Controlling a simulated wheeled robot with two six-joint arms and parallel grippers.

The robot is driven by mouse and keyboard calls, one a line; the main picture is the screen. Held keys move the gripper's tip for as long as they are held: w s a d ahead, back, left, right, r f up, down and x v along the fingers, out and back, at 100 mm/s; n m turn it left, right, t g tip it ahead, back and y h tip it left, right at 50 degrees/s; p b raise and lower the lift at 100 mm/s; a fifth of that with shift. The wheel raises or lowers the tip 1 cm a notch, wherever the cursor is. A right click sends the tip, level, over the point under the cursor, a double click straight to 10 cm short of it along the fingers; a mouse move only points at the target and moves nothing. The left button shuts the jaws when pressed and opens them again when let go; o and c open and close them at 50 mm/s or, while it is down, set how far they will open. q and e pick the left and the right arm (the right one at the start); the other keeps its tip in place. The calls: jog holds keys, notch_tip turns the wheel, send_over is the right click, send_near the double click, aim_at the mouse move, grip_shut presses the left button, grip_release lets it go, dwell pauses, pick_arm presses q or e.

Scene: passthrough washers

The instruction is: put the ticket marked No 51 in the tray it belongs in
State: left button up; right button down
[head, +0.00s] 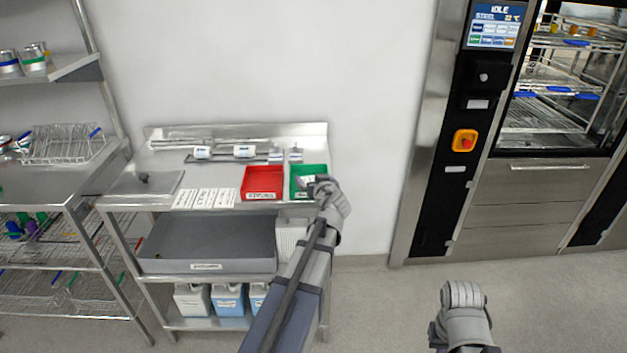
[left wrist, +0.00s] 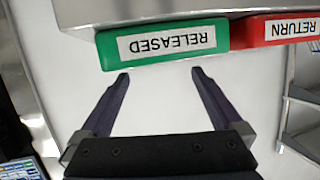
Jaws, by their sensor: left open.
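Several white tickets (head: 205,198) lie in a row at the front of the steel bench in the head view; their print is too small to read, so I cannot tell which is No 51. The green tray (head: 319,170), labelled RELEASED in the left wrist view (left wrist: 150,62), stands right of the red tray (head: 263,180), labelled RETURN there (left wrist: 262,42). My left gripper (left wrist: 160,73) is open, with nothing visible between its fingers, just before the green tray's front. In the head view my left wrist partly hides that tray. My right arm's end shows low right; its fingers are unclear.
A grey bin (head: 208,245) and jugs (head: 228,300) stand below. A rack (head: 60,190) is left, a washer (head: 540,190) right; open floor lies between.

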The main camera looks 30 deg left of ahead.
pick_arm(q)
jog(key=p+v, duration=0.2)
jog(key=v, duration=0.5)
jog(key=shift+s+d, duration=0.25)
jog(key=shift+d, duration=0.05)
jog(key=shift+r, duration=0.15)
jog(key=s+d+f+m+g+h+p, duration=0.1)
jog(key=s+d+f+m+g+h, duration=0.2)
jog(key=s+d, duration=0.4)
jog(key=s+d+f+m+g+h+p, duration=0.2)
jog(key=s+d, duration=0.6)
jog(key=d, duration=0.5)
jog(key=s+d+f+m+g+h+p, duration=0.2)
jog(key=s+d+f+m+g, duration=0.3)
jog(key=d, duration=0.6)
jog(key=s+m+h, duration=0.1)
jog(key=s, duration=0.1)
jog(key=shift+s+f+m+g+h, duration=0.15)
jog(key=shift+s+m+g+h, duration=0.15)
jog(key=shift+s+m+h, duration=0.1)
